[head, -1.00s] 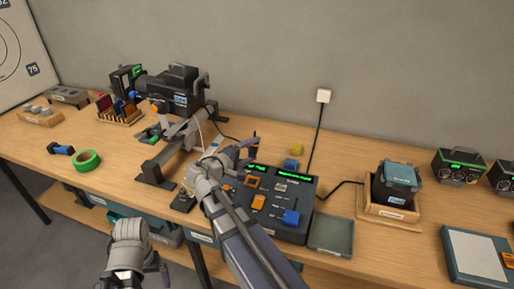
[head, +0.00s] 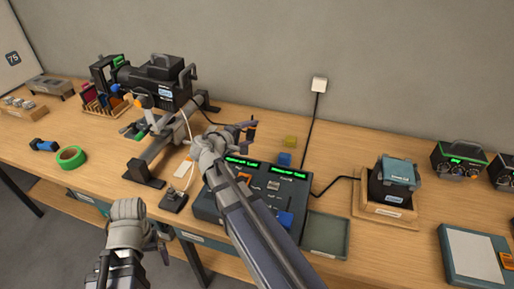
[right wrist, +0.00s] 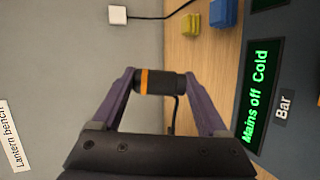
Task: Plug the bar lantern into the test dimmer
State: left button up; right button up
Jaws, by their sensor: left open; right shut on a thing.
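The black bar lantern (head: 165,85) stands on the bench at the back left. My right gripper (head: 246,132) is above the back edge of the fader console (head: 206,208). In the right wrist view it is shut on a black plug with an orange ring (right wrist: 144,83), and a dark cable hangs behind the plug. The console display (right wrist: 258,95) reads "Mains off Cold", with a "Bar" label (right wrist: 283,106) beside it. I cannot tell which unit is the test dimmer. My left gripper (head: 160,250) is open and empty in front of the bench edge.
A yellow block (head: 290,141) and a blue block (head: 284,159) lie behind the console. A grey tray (head: 326,236) is right of it. A wooden tray (head: 385,210) holds a dark box. A white wall socket (head: 319,84) has a black cable. Green tape (head: 71,157) lies left.

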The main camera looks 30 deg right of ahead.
jog(key=shift+w+d+f+n+y, duration=0.2)
jog(key=shift+w+d+n+y, duration=0.1)
jog(key=shift+d+y, duration=0.2)
jog(key=shift+w+d+f+n+y+p, duration=0.3)
jog(key=shift+w+f+n+y+p, duration=0.1)
jog(key=shift+f+n+y+p, duration=0.25)
notch_tip(320, 180, down, 3)
jog(key=w+d+n+y+p, duration=0.2)
jog(key=w+n+y+p, duration=0.1)
jog(key=n+y, duration=0.25)
jog(key=n+g+y+p, duration=0.1)
jog(key=n+g+p, duration=0.25)
jog(key=n, duration=0.75)
send_over(253, 148)
jog(key=a, duration=0.1)
jog(key=shift+s+a+r+t, duration=0.15)
jog(key=shift+s+r+t, duration=0.05)
jog(key=shift+t, duration=0.05)
jog(key=shift+f, duration=0.15)
notch_tip(253, 148, down, 9)
jog(key=b, duration=0.9)
jog(key=shift+f, duration=0.15)
jog(key=shift+f+b, duration=0.1)
jog(key=shift+b, duration=0.2)
